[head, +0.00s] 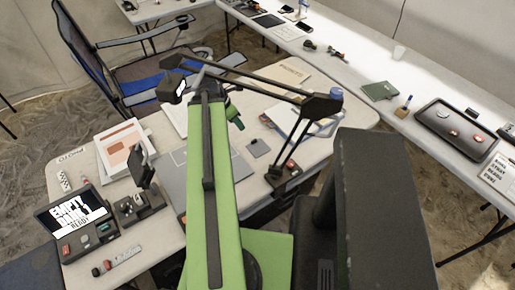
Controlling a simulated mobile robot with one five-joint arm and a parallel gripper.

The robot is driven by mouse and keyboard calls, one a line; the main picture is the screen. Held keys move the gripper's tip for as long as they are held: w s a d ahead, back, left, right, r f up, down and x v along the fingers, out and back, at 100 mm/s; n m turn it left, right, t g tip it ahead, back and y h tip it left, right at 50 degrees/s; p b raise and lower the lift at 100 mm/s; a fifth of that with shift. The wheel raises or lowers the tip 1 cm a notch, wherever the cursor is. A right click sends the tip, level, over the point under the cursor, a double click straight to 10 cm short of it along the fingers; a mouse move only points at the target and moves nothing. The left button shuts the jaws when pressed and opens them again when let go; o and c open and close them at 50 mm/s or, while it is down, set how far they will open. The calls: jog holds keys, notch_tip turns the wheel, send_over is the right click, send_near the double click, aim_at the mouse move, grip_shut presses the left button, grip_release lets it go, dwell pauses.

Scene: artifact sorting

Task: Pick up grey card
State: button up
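Nothing is seen touching the grey square.
A black desk lamp (318,105) stands right of the card, its arm stretching left across my arm. Near it are a blue-edged folder (312,122) and a grey laptop-like slab (175,175). Papers (127,146) and devices (85,238) fill the left side. A blue chair (150,80) stands behind.

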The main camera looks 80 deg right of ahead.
jog(key=b, duration=1.1)
send_over(252, 141)
jog(key=w+a, duration=0.2)
jog(key=f, duration=1.1)
jog(key=shift+s+a+f, duration=0.1)
jog(key=shift+s+f, duration=0.05)
jog(key=shift+s, duration=0.15)
jog(key=b+x, duration=0.2)
jog(key=d+b+x, duration=0.1)
jog(key=b+x, duration=0.1)
jog(key=x, duration=0.1)
grip_shut()
